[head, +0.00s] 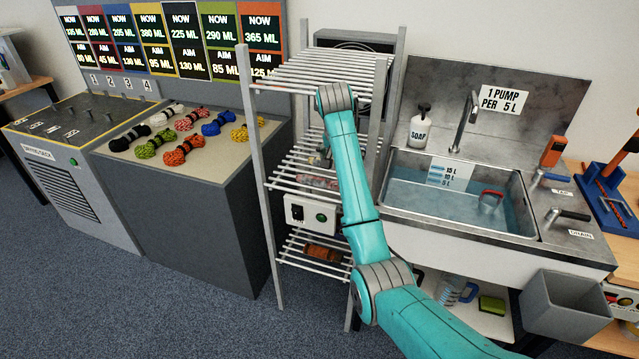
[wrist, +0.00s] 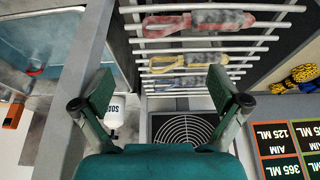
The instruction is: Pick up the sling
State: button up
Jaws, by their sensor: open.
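My gripper (wrist: 160,92) is open and empty, with its two fingers wide apart in front of the slatted rack. In the head view my gripper (head: 324,158) is partly hidden behind my arm, at the rack's middle level. Looped slings lie on the rack bars in the wrist view: a red one (wrist: 198,20), a yellow one (wrist: 180,62) and a blue-grey one (wrist: 178,83), the last two between the fingers in the picture. None touches the fingers. In the head view a reddish piece (head: 318,182) shows on the middle shelf. Which sling the task means cannot be told.
The metal rack (head: 252,170) has upright posts close to my arm. An orange-brown bundle (head: 322,252) lies on its low shelf. A counter (head: 225,155) with several coloured rope bundles stands left; a water-filled sink (head: 455,205) and soap bottle (head: 420,130) stand right.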

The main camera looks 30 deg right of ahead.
aim_at(324, 181)
jog(key=x, duration=1)
jog(key=shift+w+a+f, duration=0.1)
jog(key=shift+w+f, duration=0.1)
jog(key=shift+f, duration=0.1)
jog(key=c, duration=1.3)
